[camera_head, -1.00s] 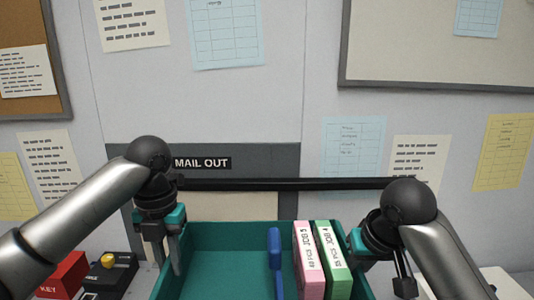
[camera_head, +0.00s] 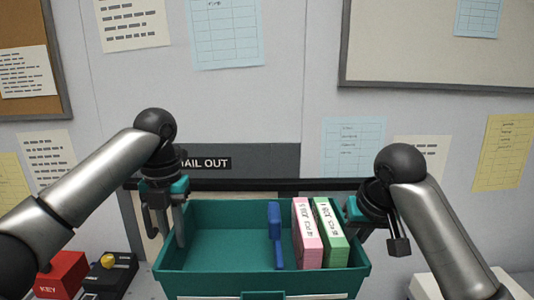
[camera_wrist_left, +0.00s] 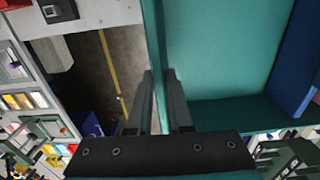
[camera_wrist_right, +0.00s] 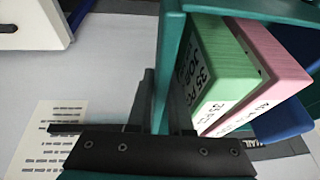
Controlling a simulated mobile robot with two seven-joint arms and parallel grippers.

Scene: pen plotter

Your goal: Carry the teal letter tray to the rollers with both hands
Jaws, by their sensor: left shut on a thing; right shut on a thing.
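The teal letter tray (camera_head: 215,286) is in the middle of the head view, in front of the MAIL OUT opening. It holds a blue divider (camera_head: 275,235), a pink block (camera_head: 307,240) and a green block (camera_head: 330,240) on its right side; its left side is empty. My left gripper (camera_head: 180,238) is shut on the tray's left wall, which shows between its fingers in the left wrist view (camera_wrist_left: 157,60). My right gripper (camera_head: 360,238) is shut on the right wall, also seen in the right wrist view (camera_wrist_right: 170,45). I cannot make out the rollers.
The MAIL OUT sign (camera_head: 207,163) is on a grey frame behind the tray, with a dark bar (camera_head: 270,185) below it. A red KEY box (camera_head: 62,272) and a dark device with a yellow knob (camera_head: 107,262) are at lower left. A white object (camera_head: 450,283) is at lower right.

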